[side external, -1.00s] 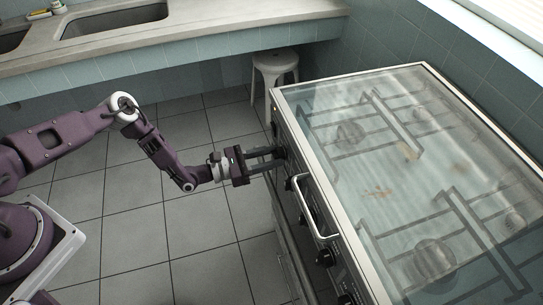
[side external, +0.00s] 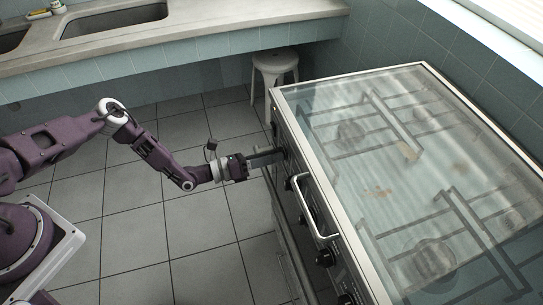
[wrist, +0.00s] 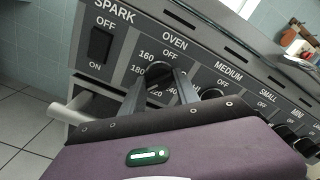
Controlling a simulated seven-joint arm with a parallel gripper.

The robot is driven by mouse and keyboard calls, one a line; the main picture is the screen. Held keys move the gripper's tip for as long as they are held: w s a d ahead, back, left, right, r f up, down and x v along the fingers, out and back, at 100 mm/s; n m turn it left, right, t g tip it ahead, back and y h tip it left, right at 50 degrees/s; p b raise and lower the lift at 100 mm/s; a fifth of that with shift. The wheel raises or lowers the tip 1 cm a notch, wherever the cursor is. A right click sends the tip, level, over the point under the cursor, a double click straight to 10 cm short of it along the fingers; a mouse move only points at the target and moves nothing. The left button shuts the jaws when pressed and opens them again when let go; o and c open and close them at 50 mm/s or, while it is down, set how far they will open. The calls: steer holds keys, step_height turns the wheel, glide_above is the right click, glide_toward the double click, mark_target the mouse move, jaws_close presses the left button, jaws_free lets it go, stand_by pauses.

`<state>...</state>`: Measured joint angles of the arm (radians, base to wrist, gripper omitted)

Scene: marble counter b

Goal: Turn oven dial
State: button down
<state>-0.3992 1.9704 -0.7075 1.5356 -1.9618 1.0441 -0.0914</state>
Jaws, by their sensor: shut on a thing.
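The oven dial (wrist: 158,69) is a dark round knob under the label OVEN on the grey control panel, with OFF, 160, 180 and higher numbers printed around it. My gripper (wrist: 161,78) is shut on this dial, one finger on each side of it. In the side external view my gripper (side external: 274,155) reaches the front of the stove near its far corner, and the dial is hidden there. The dial's pointer is not clear, so its exact setting cannot be told.
The stove (side external: 384,130) has a glass lid and a bar handle (side external: 312,208). Other knobs, including the MEDIUM knob (wrist: 211,93), sit right of the oven dial. A SPARK switch (wrist: 100,43) is on its left. A white stool (side external: 274,66) stands behind. The floor is clear.

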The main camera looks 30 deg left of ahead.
steer(key=shift+n, duration=0.5)
steer(key=c, duration=0.9)
jaws_free()
steer(key=v, duration=0.7)
